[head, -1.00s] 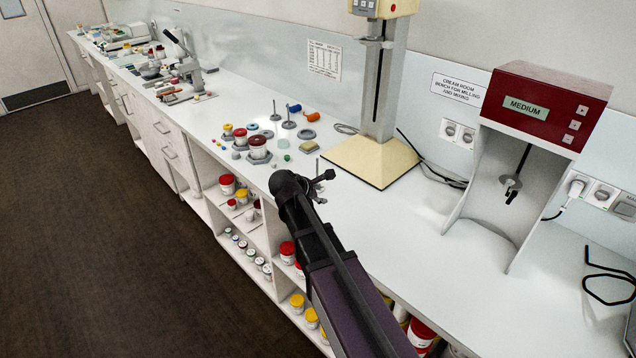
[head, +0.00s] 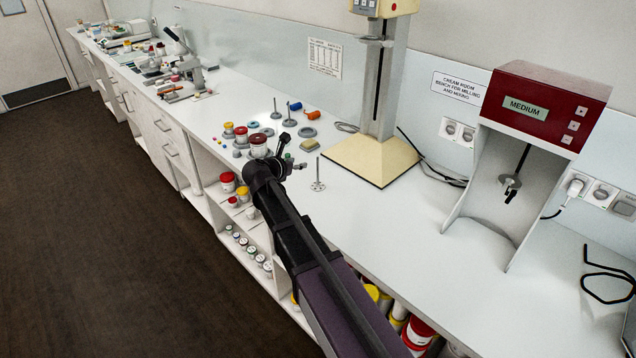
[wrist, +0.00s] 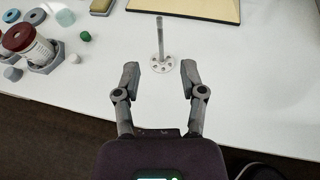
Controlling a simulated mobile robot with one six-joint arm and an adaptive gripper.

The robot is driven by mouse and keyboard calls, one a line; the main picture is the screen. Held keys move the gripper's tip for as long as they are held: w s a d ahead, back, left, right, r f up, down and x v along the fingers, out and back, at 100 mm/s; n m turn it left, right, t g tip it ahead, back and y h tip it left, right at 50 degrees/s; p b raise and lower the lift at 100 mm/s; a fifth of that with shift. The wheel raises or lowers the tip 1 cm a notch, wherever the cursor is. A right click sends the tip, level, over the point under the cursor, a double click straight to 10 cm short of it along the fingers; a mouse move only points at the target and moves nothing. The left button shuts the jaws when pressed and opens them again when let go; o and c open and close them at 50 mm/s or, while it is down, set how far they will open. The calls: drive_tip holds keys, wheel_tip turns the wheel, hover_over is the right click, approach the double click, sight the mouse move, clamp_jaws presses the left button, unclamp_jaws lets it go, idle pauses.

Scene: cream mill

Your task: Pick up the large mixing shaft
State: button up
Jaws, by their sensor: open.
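A metal mixing shaft (head: 318,174) stands upright on its perforated round disc, on the bench in front of the cream stand. It also shows in the wrist view (wrist: 160,42), centred just beyond the fingertips. My gripper (head: 293,153) is open and empty, left of this shaft in the head view. In the wrist view its fingers (wrist: 160,72) are spread to either side of the shaft's line, with the disc slightly ahead. Two more upright shafts, one at the back (head: 275,110) and one beside it (head: 289,116), stand farther along; I cannot tell which is largest.
A cream stand base (head: 372,160) lies beyond the shaft. A red-lidded jar (wrist: 28,46) in a grey hexagonal holder stands left in the wrist view, near small weights and a green piece. A red-topped mixer (head: 545,105) is right. The bench front edge is close.

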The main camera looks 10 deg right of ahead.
drive_tip(key=b, duration=0.3)
approach(318, 157)
drive_tip(key=shift+x, duration=2.55)
drive_tip(key=shift+f, duration=0.1)
drive_tip(key=b+x, duration=0.1)
drive_tip(key=x, duration=0.1)
drive_tip(key=b+x, duration=0.1)
drive_tip(key=x, duration=0.2)
drive_tip(key=shift+a+f+b, duration=0.1)
drive_tip(key=shift+f+b, duration=0.2)
clamp_jaws()
